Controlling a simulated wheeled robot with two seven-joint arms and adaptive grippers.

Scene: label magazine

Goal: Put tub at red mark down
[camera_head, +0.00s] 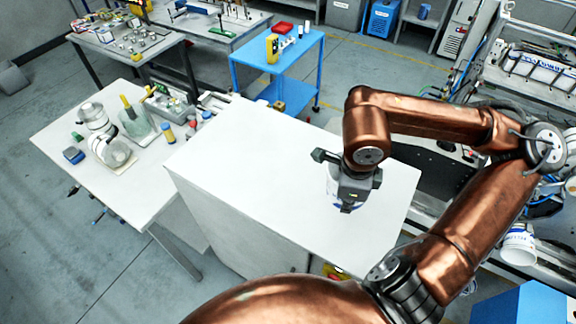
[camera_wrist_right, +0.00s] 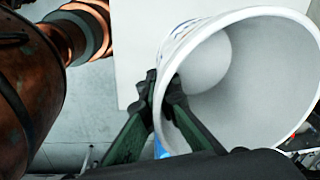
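The right gripper's fingers (camera_wrist_right: 165,92) are close together at the tub's rim, one outside and one inside, pinching the wall. No red mark on the top can be made out.
The cabinet top left of the tub is clear. A lower white table (camera_head: 60,140) with lab items and bottles stands at the left. A blue cart (camera_head: 300,75) is behind.

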